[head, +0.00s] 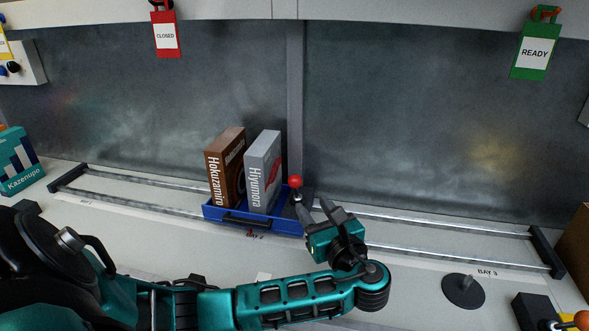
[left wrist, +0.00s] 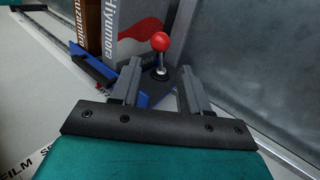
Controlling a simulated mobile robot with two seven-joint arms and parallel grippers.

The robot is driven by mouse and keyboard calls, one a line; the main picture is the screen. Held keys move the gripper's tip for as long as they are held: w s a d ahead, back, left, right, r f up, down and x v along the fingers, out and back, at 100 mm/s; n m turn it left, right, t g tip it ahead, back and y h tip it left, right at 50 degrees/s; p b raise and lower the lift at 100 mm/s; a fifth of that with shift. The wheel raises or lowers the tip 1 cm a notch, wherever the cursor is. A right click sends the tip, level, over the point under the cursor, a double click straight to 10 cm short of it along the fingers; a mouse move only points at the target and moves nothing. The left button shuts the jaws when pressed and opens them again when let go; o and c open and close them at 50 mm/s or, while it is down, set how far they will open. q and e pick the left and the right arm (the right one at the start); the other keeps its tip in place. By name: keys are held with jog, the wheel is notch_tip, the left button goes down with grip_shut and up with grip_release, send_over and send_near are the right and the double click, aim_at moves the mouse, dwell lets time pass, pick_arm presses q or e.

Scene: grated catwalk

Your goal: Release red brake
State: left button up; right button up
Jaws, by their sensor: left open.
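The red brake is a red ball knob (head: 295,181) on a short metal stem. It stands on a dark base at the right end of a blue tray (head: 228,213). In the left wrist view the red knob (left wrist: 161,41) shows just beyond the fingertips, between their lines. My left gripper (head: 327,206) is open and empty, a little right of and in front of the knob. Its two fingers (left wrist: 158,83) also show apart in the left wrist view. They do not appear to touch the knob. My right gripper is not in view.
A brown box (head: 226,168) and a grey box (head: 264,172) stand upright in the tray. The tray sits on two metal rails (head: 430,228). A dark disc with a post (head: 463,291) stands at the lower right. The rails right of my gripper are clear.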

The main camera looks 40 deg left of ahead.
aim_at(292, 178)
pick_arm(q)
jog(key=b+x, duration=0.1)
jog(key=x, duration=1.2)
jog(key=shift+c, duration=0.3)
jog(key=shift+d, duration=0.1)
jog(key=c, duration=0.7)
jog(key=shift+w+r, duration=0.1)
